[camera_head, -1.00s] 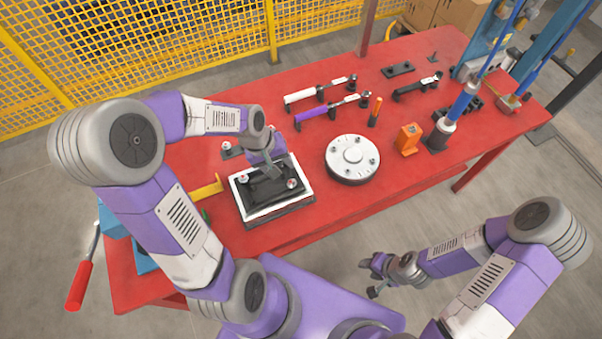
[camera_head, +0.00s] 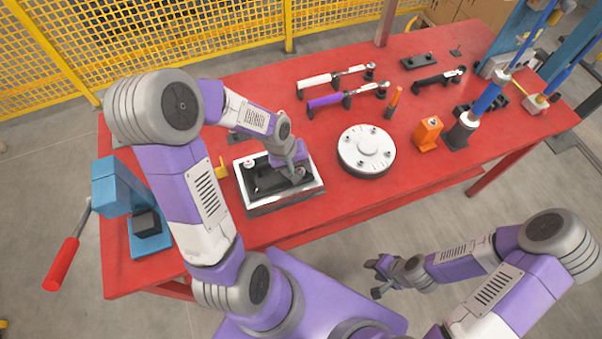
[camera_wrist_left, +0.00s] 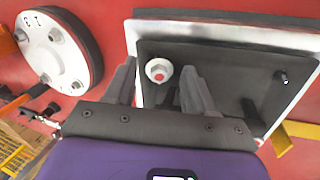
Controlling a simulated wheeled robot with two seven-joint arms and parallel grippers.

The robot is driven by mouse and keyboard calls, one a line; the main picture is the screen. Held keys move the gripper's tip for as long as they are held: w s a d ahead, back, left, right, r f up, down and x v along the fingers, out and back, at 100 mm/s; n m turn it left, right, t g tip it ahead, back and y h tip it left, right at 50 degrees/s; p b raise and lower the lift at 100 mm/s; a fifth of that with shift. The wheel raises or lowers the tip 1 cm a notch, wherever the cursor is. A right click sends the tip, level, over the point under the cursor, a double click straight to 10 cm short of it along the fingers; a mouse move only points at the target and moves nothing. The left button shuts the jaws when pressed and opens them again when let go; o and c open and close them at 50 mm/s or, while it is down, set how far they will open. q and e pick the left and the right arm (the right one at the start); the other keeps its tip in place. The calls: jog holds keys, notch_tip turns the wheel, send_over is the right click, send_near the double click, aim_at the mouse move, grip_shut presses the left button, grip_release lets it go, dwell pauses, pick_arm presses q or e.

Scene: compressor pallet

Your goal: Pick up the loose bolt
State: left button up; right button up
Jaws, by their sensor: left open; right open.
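In the head view my left gripper (camera_head: 298,174) is over the right part of the block (camera_head: 284,204) and hides that bolt. It is open and empty. Another bolt head (camera_head: 248,163) shows at the plate's upper left. My right gripper (camera_head: 380,277) is open and empty, off the table's front edge.
A round white flange (camera_head: 366,150) with several bolts sits right of the block on the red table (camera_head: 330,215). A yellow bracket (camera_head: 221,170) is close on the left. Torque wrenches (camera_head: 335,78) and an orange block (camera_head: 428,133) lie farther back and right.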

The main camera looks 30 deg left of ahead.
pick_arm(q)
jog(key=shift+w+f, duration=0.1)
jog(key=shift+f, duration=0.1)
jog(key=c, duration=1)
